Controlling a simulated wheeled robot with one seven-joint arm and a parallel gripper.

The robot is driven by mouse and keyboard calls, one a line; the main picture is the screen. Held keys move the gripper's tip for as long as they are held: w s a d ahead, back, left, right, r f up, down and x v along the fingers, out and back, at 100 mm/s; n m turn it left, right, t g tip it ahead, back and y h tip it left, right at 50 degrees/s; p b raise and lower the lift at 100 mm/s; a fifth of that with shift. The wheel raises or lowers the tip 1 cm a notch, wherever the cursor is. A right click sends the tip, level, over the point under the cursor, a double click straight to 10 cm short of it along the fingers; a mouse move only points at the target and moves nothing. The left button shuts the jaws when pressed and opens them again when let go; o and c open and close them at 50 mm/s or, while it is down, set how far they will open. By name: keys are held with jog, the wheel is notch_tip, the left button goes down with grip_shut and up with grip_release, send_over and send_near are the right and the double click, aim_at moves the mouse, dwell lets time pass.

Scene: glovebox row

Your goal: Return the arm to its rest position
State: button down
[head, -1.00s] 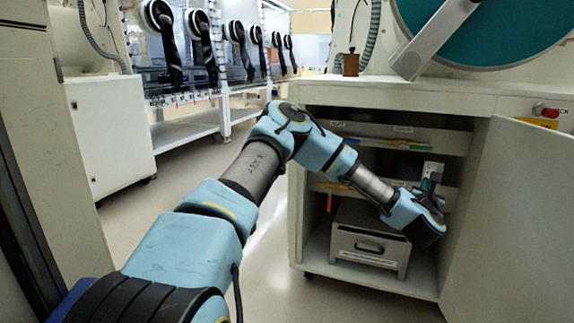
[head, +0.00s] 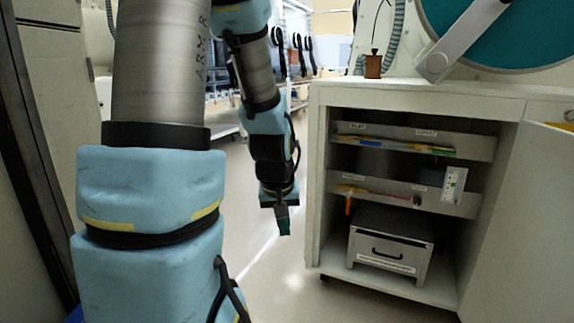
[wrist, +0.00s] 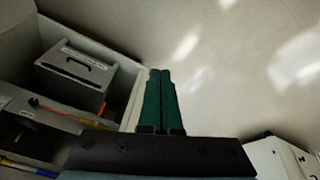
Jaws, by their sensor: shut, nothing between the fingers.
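My gripper (head: 284,220) hangs pointing down, in front of and to the left of the open cabinet (head: 315,180). In the wrist view its two green fingers (wrist: 161,75) are together, with nothing between them. The forearm hangs down from a raised elbow, and the upper arm stands tall at the left of the head view. The gripper is outside the cabinet, over the floor.
The cabinet door (head: 520,210) stands open to the right. Inside are a grey drawer box (head: 390,245) and two labelled racks holding thin coloured items. A brown object (head: 373,66) stands on the cabinet top. The floor (head: 285,275) left of the cabinet is clear.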

jog(key=s+a+r+m+g+p, duration=0.1)
jog(key=s+a+r+g+p, duration=0.15)
jog(key=s+a, duration=0.4)
notch_tip(320, 180, up, 36)
jog(key=p, duration=3.4)
jog(key=shift+d+r+t+y+p, duration=0.2)
jog(key=shift+r+t+y+p, duration=0.05)
jog(key=shift+t+y+p, duration=0.2)
jog(key=shift+w, duration=0.1)
